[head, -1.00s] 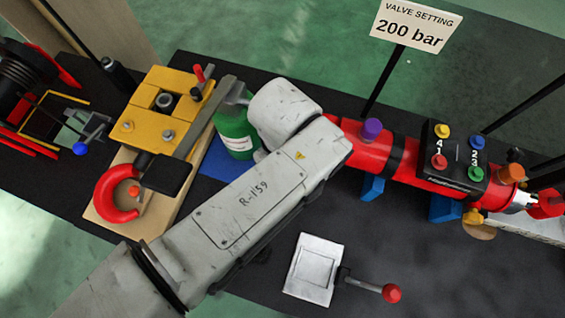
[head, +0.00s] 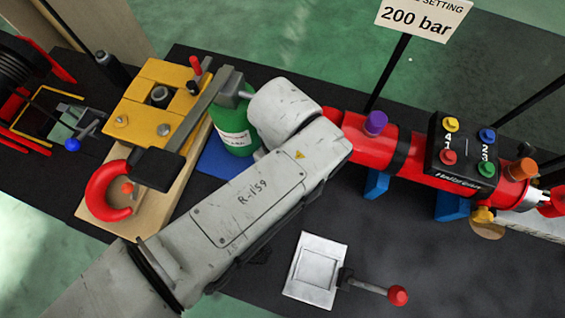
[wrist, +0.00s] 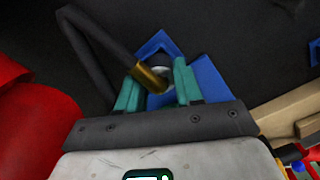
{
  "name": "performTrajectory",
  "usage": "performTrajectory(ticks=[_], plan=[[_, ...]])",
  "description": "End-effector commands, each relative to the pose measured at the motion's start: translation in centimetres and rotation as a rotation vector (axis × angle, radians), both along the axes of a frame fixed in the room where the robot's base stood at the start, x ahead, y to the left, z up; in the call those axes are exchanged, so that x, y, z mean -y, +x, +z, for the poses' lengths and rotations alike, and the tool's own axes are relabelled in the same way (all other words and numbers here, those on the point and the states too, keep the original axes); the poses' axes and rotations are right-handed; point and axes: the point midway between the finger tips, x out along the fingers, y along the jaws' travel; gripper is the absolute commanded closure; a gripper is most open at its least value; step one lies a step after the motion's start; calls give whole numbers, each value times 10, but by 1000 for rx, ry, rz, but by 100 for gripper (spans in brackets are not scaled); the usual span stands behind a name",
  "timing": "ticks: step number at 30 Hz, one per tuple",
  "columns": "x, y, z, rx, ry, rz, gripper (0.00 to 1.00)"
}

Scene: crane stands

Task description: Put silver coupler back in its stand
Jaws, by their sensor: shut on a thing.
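My gripper (wrist: 158,92) shows in the wrist view with teal fingertips closed around a fitting. The fitting has a silver-grey round part (wrist: 160,70), which looks like the silver coupler, and a brass-coloured collar (wrist: 151,79). A dark bent hose or bar runs from the collar up and left. Blue angled pieces (wrist: 208,78) lie behind and beside the fingertips; they may be the stand. I cannot tell whether the coupler touches them. In the head view my arm hides the gripper and the coupler.
A red cylinder (head: 340,124) with a black control box (head: 463,158) lies on blue supports at the right. A green bottle (head: 236,135) stands beyond my arm. A yellow clamp block (head: 140,118) and red hook (head: 105,190) are at the left. A lever plate (head: 316,270) lies in front.

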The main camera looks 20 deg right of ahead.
Motion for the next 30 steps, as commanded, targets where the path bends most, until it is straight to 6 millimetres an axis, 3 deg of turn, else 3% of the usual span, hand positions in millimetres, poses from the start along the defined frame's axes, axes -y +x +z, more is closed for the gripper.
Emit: performTrajectory(ticks=[1, 2, 10, 23, 30], plan=[[0, 0, -4, 0, 0, 0, 100], [0, 0, -1, 0, 0, 0, 62], [0, 0, -1, 0, 0, 0, 36], [0, 0, 0, 0, 0, 0, 35], [0, 0, 13, 0, 1, 0, 35]])
